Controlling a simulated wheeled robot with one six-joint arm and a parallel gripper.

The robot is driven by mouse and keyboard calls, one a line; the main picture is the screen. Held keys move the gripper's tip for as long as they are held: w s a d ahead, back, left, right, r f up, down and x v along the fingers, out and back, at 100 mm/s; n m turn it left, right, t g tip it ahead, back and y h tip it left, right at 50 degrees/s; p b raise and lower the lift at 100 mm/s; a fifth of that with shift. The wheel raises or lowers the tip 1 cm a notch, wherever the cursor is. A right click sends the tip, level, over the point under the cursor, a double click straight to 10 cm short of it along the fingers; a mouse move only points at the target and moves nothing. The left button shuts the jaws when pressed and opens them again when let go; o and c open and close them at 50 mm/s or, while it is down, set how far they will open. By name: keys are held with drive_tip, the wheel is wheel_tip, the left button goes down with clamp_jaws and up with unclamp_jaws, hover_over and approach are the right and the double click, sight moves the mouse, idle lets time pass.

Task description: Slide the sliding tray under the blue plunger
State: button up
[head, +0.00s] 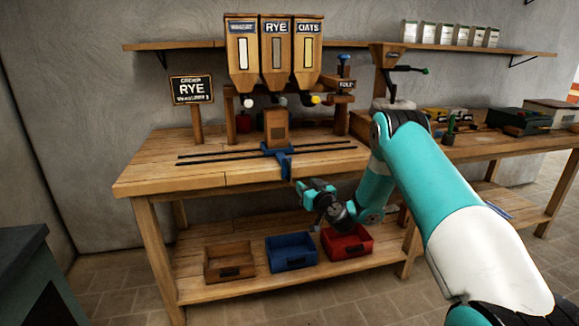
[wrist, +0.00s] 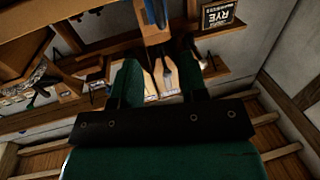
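The sliding tray is a blue carriage (head: 279,149) with a blue handle (head: 285,166) at the bench's front edge. It sits on two dark rails and carries a wooden box (head: 275,122), roughly below the RYE hopper. A blue knob (head: 344,57), which looks like the blue plunger, tops a small labelled post to the right of the hoppers. My gripper (head: 304,186) is just below the bench's front edge, right of the handle and apart from it. In the wrist view my gripper (wrist: 158,65) has its green fingers apart with nothing held; blue and wooden parts show beyond them.
A RYE sign (head: 192,89) stands left. Brown, blue and red bins (head: 292,251) sit on the lower shelf. The rails (head: 215,155) look clear left of the carriage.

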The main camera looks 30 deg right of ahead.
sight(290, 170)
drive_tip(key=w, duration=0.4)
drive_tip(key=w+p, duration=0.1)
drive_tip(key=w, duration=0.3)
drive_tip(key=w+d+p, duration=0.1)
drive_tip(key=w, duration=0.4)
clamp_jaws()
